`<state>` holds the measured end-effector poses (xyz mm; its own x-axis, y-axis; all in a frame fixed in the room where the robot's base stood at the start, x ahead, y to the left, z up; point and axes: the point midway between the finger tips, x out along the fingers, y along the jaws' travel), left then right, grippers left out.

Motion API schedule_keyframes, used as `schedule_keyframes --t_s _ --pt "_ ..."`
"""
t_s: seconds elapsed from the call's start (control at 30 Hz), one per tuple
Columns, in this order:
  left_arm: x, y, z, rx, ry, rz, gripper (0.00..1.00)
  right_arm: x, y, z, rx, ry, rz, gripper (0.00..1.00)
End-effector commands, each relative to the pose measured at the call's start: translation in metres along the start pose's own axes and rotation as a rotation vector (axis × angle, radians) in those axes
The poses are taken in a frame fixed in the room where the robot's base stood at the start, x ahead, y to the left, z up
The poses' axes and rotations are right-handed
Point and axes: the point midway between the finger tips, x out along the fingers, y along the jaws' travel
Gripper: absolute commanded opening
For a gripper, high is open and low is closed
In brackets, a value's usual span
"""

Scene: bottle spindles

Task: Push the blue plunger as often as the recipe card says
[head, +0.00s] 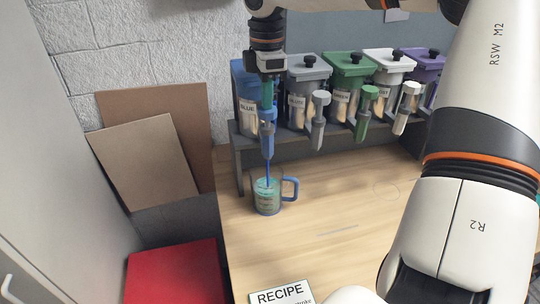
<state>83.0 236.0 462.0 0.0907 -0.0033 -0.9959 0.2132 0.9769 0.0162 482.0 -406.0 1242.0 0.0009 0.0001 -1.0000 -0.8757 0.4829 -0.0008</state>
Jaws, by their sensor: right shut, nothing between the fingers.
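My right gripper (267,92) points down, shut and empty, its tips at the top of the blue plunger (268,122) on the blue dispenser (245,88). I cannot tell how far the plunger is pressed. A thin blue stream (267,172) runs from its spout down into the mug (266,204), which stands upright on the table under it with its blue handle to the right. My left gripper is not in view.
Grey (306,75), green (349,72), white (389,66) and purple (420,62) dispensers stand in a row to the right on a dark rack (350,146). The wooden table (330,215) is clear in the middle. A red box (172,272) sits lower left.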

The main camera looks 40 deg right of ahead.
Motion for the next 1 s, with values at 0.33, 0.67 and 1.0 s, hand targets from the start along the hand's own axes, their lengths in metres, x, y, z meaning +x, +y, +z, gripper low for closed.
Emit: schedule_keyframes --t_s 0.33,0.67,1.0 --pt "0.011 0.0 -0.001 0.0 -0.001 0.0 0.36 0.013 0.001 0.0 -0.001 0.002 0.003 0.0" --pt "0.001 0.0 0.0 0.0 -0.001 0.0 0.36 -0.002 0.0 0.0 0.0 0.002 0.002 0.0" --pt "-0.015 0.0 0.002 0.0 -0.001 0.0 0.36 -0.03 0.0 0.0 0.0 0.002 0.001 0.0"
